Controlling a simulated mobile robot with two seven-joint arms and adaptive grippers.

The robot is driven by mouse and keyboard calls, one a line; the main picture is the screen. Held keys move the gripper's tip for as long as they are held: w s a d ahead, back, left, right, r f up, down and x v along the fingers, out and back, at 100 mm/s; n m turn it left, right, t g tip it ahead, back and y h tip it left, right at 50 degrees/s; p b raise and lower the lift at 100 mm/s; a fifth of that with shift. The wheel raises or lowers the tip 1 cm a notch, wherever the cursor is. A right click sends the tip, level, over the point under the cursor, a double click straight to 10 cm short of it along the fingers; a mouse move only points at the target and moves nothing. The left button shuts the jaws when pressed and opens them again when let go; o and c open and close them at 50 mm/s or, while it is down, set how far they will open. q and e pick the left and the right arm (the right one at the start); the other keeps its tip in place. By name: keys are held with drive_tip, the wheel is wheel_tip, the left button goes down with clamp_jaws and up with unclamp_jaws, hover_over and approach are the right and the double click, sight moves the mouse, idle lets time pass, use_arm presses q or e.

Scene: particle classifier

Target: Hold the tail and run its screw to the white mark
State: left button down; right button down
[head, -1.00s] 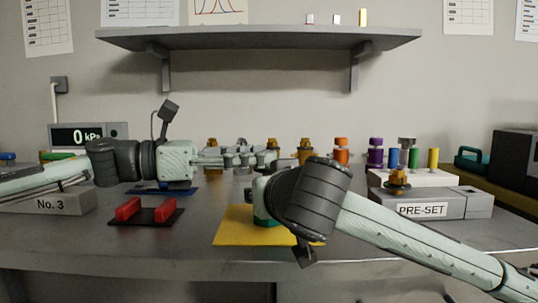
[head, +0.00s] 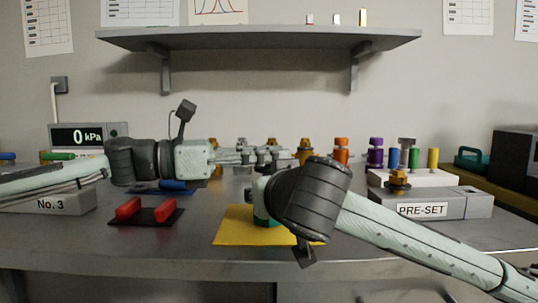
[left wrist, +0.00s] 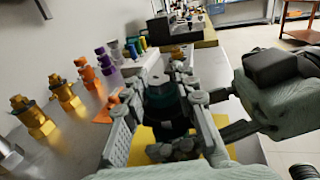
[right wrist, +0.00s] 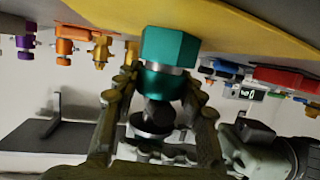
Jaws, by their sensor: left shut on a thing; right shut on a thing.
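The tail is a teal hexagonal part (right wrist: 168,50) with a pale metal band and a dark knob-like screw end (right wrist: 153,122). It stands on the yellow mat, and its teal side (head: 263,208) shows in the head view, mostly behind my right wrist. My right gripper (right wrist: 160,82) is shut on the teal body, one finger on each side. My left gripper (head: 270,157) reaches in from the left above the body. In the left wrist view its fingers (left wrist: 163,85) are shut around the dark upper part. The exact contact is hard to see. I cannot make out a white mark.
A yellow mat (head: 230,232) lies under the tail. A dark holder with red blocks (head: 145,215) stands to the left front. The PRE-SET block (head: 440,205) is at right. Several coloured fittings stand behind. A gauge (head: 85,137) reads 0 kPa.

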use_arm(q)
drive_tip(key=shift+w+m+g, duration=0.1)
drive_tip(key=shift+m+g, duration=0.4)
drive_tip(key=shift+g, duration=0.2)
drive_tip(key=m+g, duration=0.1)
drive_tip(key=g, duration=0.2)
drive_tip(key=m+g, duration=0.2)
drive_tip(key=shift+m+g, duration=0.3)
drive_tip(key=shift+g, duration=0.1)
drive_tip(key=shift+r+m+g+y, duration=0.1)
drive_tip(key=shift+m+g+y, duration=0.3)
drive_tip(key=shift+m+g, duration=0.9)
drive_tip(key=shift+m+g+y, duration=0.4)
drive_tip(key=shift+m+g, duration=0.4)
drive_tip(key=shift+g, duration=1)
drive_tip(key=c, duration=1.2)
unclamp_jaws()
drive_tip(key=shift+o, duration=0.2)
wheel_tip(320, 180, up, 10)
drive_tip(key=shift+f, duration=0.1)
use_arm(e)
drive_tip(key=c, duration=0.8)
unclamp_jaws()
drive_tip(key=shift+c, duration=0.2)
